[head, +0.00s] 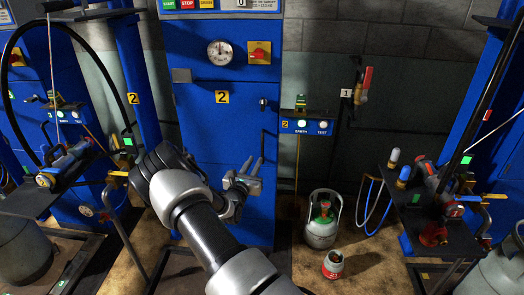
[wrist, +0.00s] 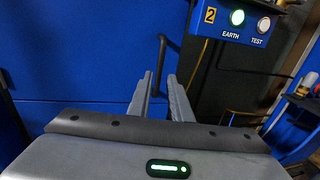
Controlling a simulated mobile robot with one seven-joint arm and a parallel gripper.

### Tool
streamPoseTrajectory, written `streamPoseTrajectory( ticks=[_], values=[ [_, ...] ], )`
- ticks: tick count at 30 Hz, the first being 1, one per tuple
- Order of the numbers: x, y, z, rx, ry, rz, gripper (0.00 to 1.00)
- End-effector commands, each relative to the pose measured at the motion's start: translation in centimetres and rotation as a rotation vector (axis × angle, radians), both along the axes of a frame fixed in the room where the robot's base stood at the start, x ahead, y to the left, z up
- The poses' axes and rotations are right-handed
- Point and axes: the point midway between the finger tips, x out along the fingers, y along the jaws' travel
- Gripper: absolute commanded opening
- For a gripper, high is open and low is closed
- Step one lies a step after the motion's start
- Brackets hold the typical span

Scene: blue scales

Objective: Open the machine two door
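The machine two door (head: 222,130) is a blue cabinet front with a yellow "2" label, standing in the middle of the head view. It looks closed. A dark bar handle (head: 263,142) runs down near its right edge. In the wrist view, the blue door surface (wrist: 75,70) fills the left side, and the dark bar handle (wrist: 162,58) is just beyond my fingertips. My gripper (head: 251,168) is in front of the door's right part, a little below the handle.
An earth/test box (head: 306,126) marked 2 is mounted right of the door; it also shows in the wrist view (wrist: 247,22). A grey gas cylinder (head: 322,222) and a small red-and-grey cylinder (head: 333,265) stand on the floor to the right. Scale platforms flank both sides.

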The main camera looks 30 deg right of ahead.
Motion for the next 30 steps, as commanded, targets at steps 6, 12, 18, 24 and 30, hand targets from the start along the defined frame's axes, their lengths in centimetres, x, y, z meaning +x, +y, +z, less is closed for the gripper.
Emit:
streamPoseTrajectory(
  ticks=[6, 12, 18, 24, 30],
  values=[
    [3.2, -3.8, -0.2, 0.001, -0.003, -0.002, 0.18],
    [5.7, -6.5, -0.1, 0.000, -0.003, -0.001, 0.18],
    [7.0, -7.9, -0.1, 0.001, -0.001, -0.001, 0.18],
    [7.3, -8.2, 0.0, 0.001, 0.001, -0.001, 0.18],
    [7.3, -8.2, 0.0, 0.001, 0.000, -0.001, 0.10]
  ],
)
